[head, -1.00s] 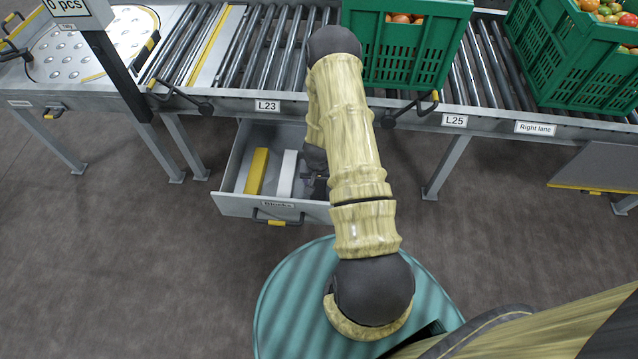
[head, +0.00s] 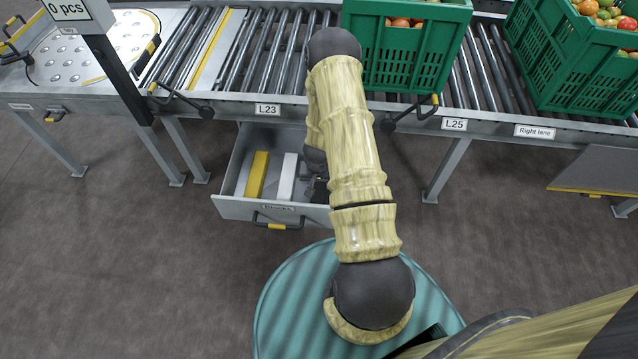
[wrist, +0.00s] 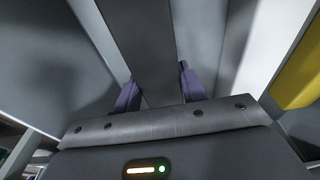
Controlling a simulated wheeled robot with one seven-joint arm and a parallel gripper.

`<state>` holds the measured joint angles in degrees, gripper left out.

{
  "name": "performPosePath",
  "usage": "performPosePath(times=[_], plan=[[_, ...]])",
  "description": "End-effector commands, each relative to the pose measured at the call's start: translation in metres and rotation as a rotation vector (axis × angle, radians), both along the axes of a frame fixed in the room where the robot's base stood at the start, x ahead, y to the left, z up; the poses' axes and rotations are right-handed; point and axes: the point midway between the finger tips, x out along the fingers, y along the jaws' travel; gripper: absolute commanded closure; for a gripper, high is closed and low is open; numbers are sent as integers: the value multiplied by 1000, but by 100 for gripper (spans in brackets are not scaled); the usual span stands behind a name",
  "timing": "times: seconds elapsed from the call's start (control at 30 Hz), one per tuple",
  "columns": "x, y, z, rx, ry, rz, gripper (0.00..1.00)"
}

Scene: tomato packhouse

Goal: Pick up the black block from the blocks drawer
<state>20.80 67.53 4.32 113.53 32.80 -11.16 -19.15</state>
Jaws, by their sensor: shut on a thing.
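The blocks drawer (head: 233,206) is pulled open under the conveyor, with a "Blocks" label on its front. A yellow block (head: 258,174) and a white block (head: 287,177) lie in it side by side. In the wrist view my gripper (wrist: 158,84) is shut on the black block (wrist: 143,40), with a purple finger on each side of it. The white block (wrist: 262,45) and the yellow block (wrist: 303,72) show to its right there. In the head view my arm hides most of the gripper and the black block. I cannot tell whether the block touches the drawer floor.
The roller conveyor (head: 255,50) runs above the drawer. Green crates of tomatoes stand on it, one (head: 405,55) behind my arm and one (head: 575,65) at right. A dark post (head: 125,80) with a count display stands at left. The floor before the drawer is clear.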

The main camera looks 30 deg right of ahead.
Motion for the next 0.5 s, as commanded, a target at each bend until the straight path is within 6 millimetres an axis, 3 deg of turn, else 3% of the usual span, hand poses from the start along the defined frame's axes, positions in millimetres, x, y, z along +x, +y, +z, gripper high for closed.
performPosePath(times=[0.27,0.5], plan=[[1,0,54,-1,-3,1,88],[1,0,119,-2,-4,2,88]])
